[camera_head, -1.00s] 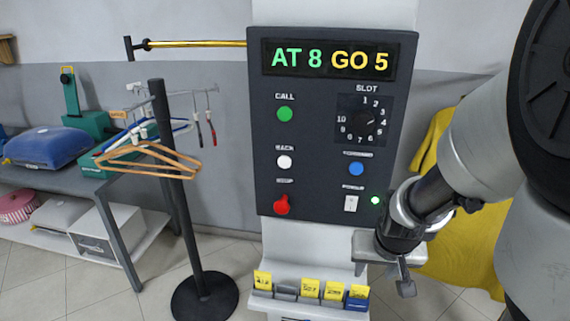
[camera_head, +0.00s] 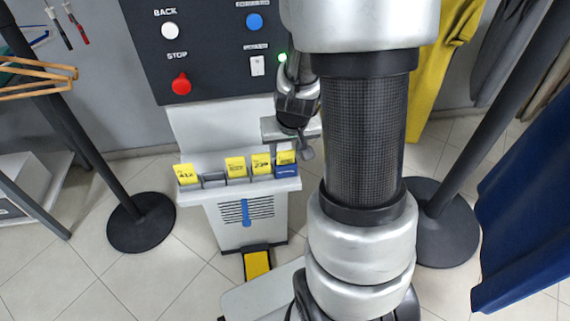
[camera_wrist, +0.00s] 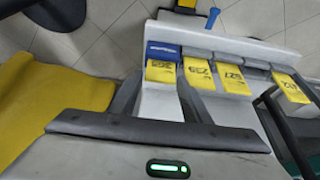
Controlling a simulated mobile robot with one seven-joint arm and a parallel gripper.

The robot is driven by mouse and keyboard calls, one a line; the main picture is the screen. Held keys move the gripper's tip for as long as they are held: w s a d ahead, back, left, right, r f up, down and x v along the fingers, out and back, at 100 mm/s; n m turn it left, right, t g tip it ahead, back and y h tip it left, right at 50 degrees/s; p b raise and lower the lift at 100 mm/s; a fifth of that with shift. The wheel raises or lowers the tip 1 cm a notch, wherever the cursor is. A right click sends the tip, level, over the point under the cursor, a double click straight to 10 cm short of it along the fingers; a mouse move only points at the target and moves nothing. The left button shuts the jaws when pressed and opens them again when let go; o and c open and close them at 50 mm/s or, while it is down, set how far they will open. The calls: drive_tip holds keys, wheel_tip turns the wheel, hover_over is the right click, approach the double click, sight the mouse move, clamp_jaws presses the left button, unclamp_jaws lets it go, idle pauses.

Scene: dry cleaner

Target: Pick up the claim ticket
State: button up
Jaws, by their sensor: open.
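Several yellow claim tickets stand in a row of holders on a white ledge (camera_head: 240,187) below the control panel. In the head view they are a left ticket (camera_head: 188,174), a ticket after an empty grey holder (camera_head: 236,166), one reading about 239 (camera_head: 261,163), and the rightmost ticket (camera_head: 286,157) in a blue holder (camera_head: 286,170). My gripper (camera_head: 300,148) is open and empty above the ledge's right end. In the wrist view, the blue-holder ticket (camera_wrist: 160,71) lies just beyond and between my fingers (camera_wrist: 158,90). Which ticket is the task's one, I cannot tell.
The dark panel (camera_head: 215,60) with buttons is close behind my gripper. A yellow foot pedal (camera_head: 257,264) is on the floor below. Black stand bases flank the ledge on the left (camera_head: 141,221) and right (camera_head: 440,222). Yellow cloth (camera_head: 440,70) hangs at right.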

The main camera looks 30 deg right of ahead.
drive_tip(key=x, duration=0.2)
drive_tip(key=shift+f+b, duration=0.3)
drive_tip(key=shift+w+r, duration=0.1)
drive_tip(key=c, duration=0.7)
drive_tip(key=shift+r, duration=0.1)
wheel_tip(320, 180, up, 18)
drive_tip(key=p, duration=0.8)
wheel_tip(320, 180, up, 7)
drive_tip(key=p, duration=0.6)
drive_tip(key=shift+r, duration=0.2)
